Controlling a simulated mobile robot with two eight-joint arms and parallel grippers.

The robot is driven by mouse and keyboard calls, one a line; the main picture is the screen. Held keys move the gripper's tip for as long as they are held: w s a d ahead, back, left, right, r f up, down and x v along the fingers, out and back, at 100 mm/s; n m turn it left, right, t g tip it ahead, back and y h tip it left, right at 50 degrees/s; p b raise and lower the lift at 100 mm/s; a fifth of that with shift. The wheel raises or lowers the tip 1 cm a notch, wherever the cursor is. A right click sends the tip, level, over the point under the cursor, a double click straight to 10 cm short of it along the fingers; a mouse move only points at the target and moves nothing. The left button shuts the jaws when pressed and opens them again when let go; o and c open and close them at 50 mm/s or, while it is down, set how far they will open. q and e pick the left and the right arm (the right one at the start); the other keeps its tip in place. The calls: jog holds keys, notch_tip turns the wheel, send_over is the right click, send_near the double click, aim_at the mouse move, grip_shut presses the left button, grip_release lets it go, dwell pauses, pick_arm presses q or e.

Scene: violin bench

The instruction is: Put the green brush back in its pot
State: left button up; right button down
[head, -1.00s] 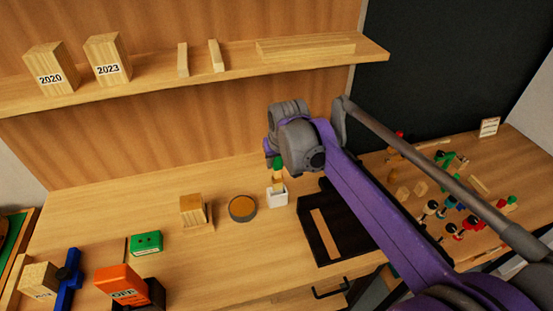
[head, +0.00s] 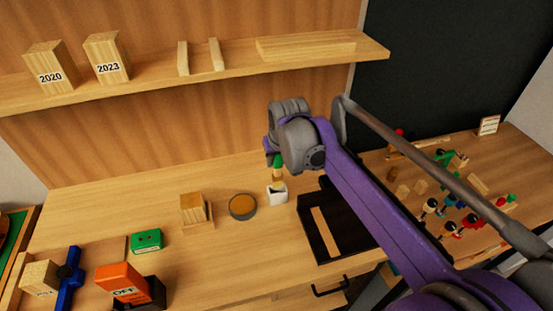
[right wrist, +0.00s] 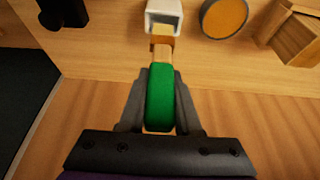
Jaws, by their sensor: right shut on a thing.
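The green brush (head: 278,162) hangs tip down in my right gripper (right wrist: 160,95). The gripper is shut on its green handle (right wrist: 160,100), with one dark finger on each side. The pale wooden part and brown tip (right wrist: 162,42) point towards the small white square pot (head: 277,196). In the right wrist view the tip overlaps the near rim of the pot (right wrist: 177,8). The tip appears close above or behind the opening; I cannot tell whether it touches the rim. The pot stands upright on the bench. My left gripper is not in view.
A round tin (head: 242,207) and a wooden block (head: 193,208) stand left of the pot. A black tray (head: 309,220) lies close on its right. A shelf (head: 220,75) runs above. Bench space in front of the pot is clear.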

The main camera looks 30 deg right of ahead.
aim_at(277, 174)
jog(key=shift+f, duration=0.2)
jog(key=shift+f+b, duration=1.65)
jog(key=shift+f, duration=1.25)
jog(key=c, duration=0.5)
grip_release()
jog(key=shift+r, duration=0.1)
jog(key=p+v, duration=0.1)
jog(key=v, duration=0.9)
jog(key=shift+s+r, duration=0.2)
jog(key=shift+r, duration=0.15)
jog(key=s+a+f+n+p, duration=0.1)
jog(key=s+a+f, duration=0.2)
jog(key=s, duration=0.3)
jog(key=s+a+f+n+p, duration=0.1)
jog(key=s+a+f, duration=0.2)
jog(key=s+f, duration=0.3)
jog(key=s+a+f+t+y+p, duration=0.1)
jog(key=s+a+f, duration=0.2)
jog(key=s+f, duration=0.2)
jog(key=shift+s+a+f+n, duration=0.2)
jog(key=shift+s+a+n, duration=0.05)
jog(key=shift+s+n, duration=0.2)
